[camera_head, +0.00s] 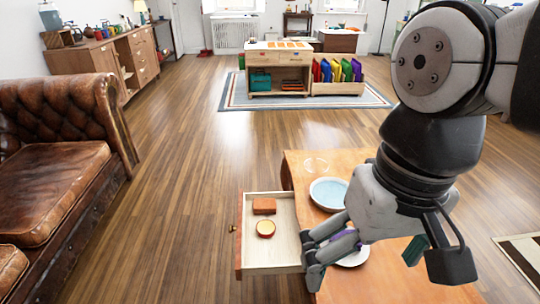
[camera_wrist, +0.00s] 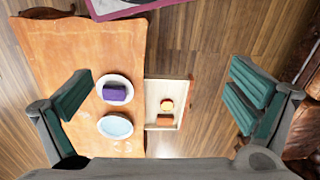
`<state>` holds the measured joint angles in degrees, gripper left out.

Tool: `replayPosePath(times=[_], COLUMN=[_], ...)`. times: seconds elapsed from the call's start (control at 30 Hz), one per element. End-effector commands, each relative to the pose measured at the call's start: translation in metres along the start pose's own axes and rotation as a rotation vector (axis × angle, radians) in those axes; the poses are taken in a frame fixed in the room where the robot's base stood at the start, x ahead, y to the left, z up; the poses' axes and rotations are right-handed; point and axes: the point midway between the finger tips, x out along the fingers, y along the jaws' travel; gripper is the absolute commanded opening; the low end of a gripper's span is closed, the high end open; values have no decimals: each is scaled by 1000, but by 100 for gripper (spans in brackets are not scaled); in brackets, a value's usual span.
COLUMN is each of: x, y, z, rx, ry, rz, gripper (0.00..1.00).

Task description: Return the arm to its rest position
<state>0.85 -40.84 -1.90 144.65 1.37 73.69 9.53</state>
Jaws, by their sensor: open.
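My gripper (camera_wrist: 160,95) is open and empty, its two green-padded fingers spread wide in the wrist view. In the head view my gripper (camera_head: 364,262) hangs over the right part of a small wooden table (camera_head: 340,288) and hides some of it. The table also fills the left of the wrist view (camera_wrist: 75,45). Its drawer (camera_head: 272,262) is pulled out. My arm comes in from the upper right of the head view.
A light-blue plate (camera_head: 328,193) and a white plate (camera_wrist: 128,82) with a purple block (camera_wrist: 114,93) are on the table. A leather sofa (camera_head: 55,165) stands left; open floor lies between.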

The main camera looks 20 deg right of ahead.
Motion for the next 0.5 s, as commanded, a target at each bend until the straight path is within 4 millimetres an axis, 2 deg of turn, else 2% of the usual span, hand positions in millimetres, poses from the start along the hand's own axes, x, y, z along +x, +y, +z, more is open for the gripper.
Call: replayPosePath(times=[0.1,0.2,0.5], x=[1,2,2], y=[5,7,8], z=[17,24,24], rx=[-142,-197,-207], ry=[15,15,15], rz=[33,47,48], gripper=[100,100,100])
